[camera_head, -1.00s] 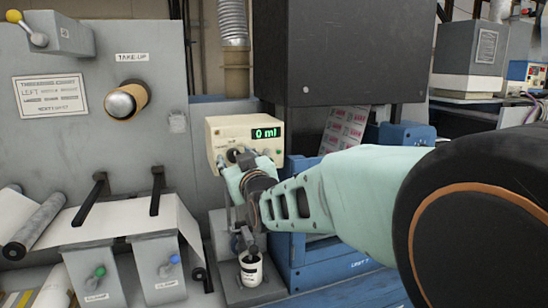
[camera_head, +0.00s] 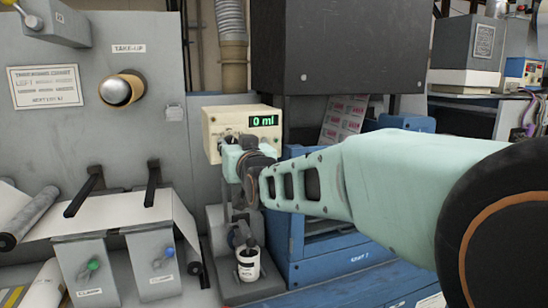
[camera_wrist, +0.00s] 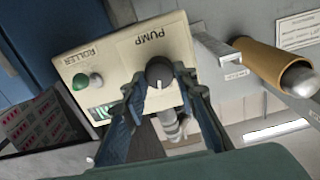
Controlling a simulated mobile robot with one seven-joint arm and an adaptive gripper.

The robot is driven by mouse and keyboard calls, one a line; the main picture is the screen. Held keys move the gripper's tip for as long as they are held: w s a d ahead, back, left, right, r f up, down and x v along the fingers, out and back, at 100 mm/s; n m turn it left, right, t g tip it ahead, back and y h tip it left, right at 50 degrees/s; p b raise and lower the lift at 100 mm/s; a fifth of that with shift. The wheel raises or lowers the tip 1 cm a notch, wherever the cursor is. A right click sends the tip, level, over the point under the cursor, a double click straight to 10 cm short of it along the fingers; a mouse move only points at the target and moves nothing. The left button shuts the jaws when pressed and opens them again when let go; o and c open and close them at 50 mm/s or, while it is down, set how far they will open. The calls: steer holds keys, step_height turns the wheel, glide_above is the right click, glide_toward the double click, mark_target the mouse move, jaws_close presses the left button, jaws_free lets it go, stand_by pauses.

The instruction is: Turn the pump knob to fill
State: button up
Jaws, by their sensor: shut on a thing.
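The pump knob (camera_wrist: 159,72) is dark and round with a pale pointer mark, on a cream control box (camera_head: 212,127) under the label PUMP. My gripper (camera_wrist: 162,84) is shut on the knob, one finger on each side of it in the wrist view. In the head view my gripper (camera_head: 236,150) covers the lower front of the box and hides most of the knob. The green display (camera_head: 264,120) on the box reads 0 ml.
A white cup (camera_head: 248,265) stands below the box. Levers (camera_head: 152,185) and clamp blocks are to the left, and a blue machine frame (camera_head: 330,262) is to the right.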

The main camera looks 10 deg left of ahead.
mark_target(228, 120)
steer(key=shift+d+m+b, duration=0.1)
steer(key=shift+m+b, duration=2.8)
steer(key=shift+b, duration=0.4)
steer(key=o, duration=1.2)
steer(key=shift+c, duration=0.2)
step_height(228, 120, up, 5)
steer(key=shift+r, duration=2.5)
steer(key=shift+r, duration=0.1)
